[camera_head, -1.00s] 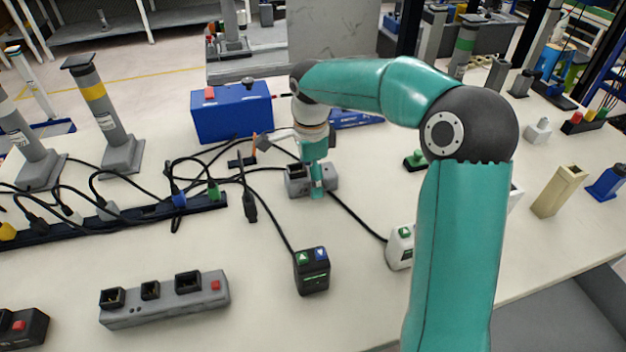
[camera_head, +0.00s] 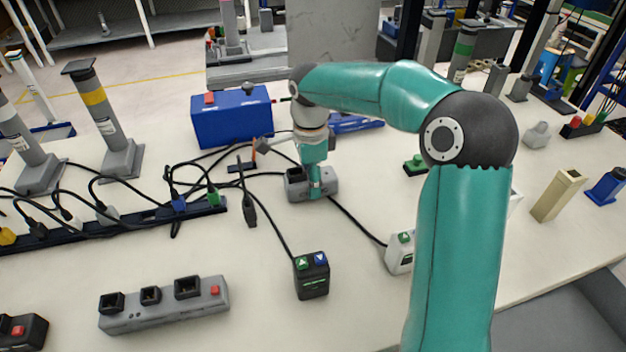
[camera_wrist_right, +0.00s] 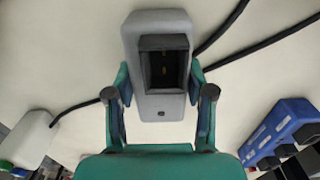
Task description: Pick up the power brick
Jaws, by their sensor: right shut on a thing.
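The grey power brick (camera_head: 298,189), a block with a dark socket opening, sits mid-table in the head view. In the right wrist view the power brick (camera_wrist_right: 158,105) lies between the fingers, with its socket facing the camera. My right gripper (camera_head: 316,190) reaches down from above and is shut on it; in the wrist view the teal fingers (camera_wrist_right: 160,82) press on both its sides. The fingers hide part of the brick in the head view, and I cannot tell whether its underside touches the table. My left gripper is not in view.
Black cables (camera_head: 265,173) run close around the brick. A blue box (camera_head: 230,120) stands behind it. A black box with green and blue buttons (camera_head: 312,276) and a white box (camera_head: 399,256) stand in front. A grey socket strip (camera_head: 165,308) lies front left.

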